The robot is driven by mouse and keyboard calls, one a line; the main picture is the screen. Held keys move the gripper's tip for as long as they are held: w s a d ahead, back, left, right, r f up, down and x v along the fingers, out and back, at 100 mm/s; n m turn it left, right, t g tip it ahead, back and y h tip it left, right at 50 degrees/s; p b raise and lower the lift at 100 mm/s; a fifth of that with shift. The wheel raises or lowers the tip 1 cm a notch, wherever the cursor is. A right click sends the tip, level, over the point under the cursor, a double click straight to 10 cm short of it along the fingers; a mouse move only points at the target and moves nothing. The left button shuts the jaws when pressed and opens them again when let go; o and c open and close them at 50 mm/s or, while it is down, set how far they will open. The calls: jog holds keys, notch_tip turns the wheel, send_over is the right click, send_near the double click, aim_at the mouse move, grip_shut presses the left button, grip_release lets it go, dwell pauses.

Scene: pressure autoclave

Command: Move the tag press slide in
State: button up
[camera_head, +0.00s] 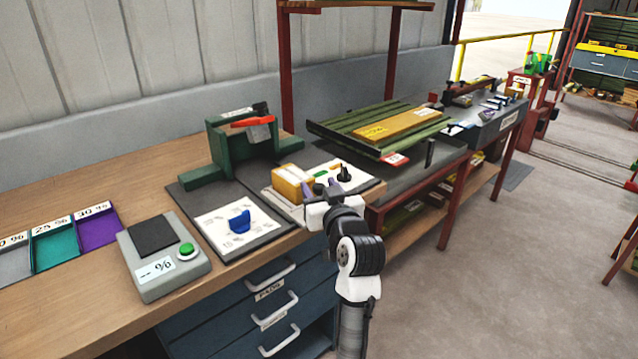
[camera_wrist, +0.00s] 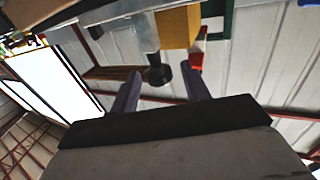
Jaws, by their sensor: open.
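A yellow block (camera_head: 292,183), which looks like the tag press, stands on a pale base near the bench's front right edge. A black knob (camera_head: 344,173), apparently the handle of the press slide, stands to its right. The slide itself is hard to make out. My gripper (camera_head: 320,190) is open at the bench edge, close in front of the block and knob. In the wrist view the black knob (camera_wrist: 158,75) shows between the tips of the two purple fingers, with the yellow block (camera_wrist: 178,27) beyond. I cannot tell whether the fingers touch the knob.
A white card with a blue piece (camera_head: 240,221), a grey box with a green button (camera_head: 165,258) and coloured trays (camera_head: 97,227) lie left. A slatted green rack (camera_head: 375,128) is at right.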

aim_at(296, 177)
jog(key=shift+w+a, duration=0.15)
jog(key=shift+w, duration=0.4)
grip_shut()
jog(key=w+a, duration=0.1)
jog(key=w, duration=0.1)
jog(key=w+a, duration=0.4)
jog(key=shift+w, duration=0.35)
jog(key=shift+d, duration=0.1)
grip_release()
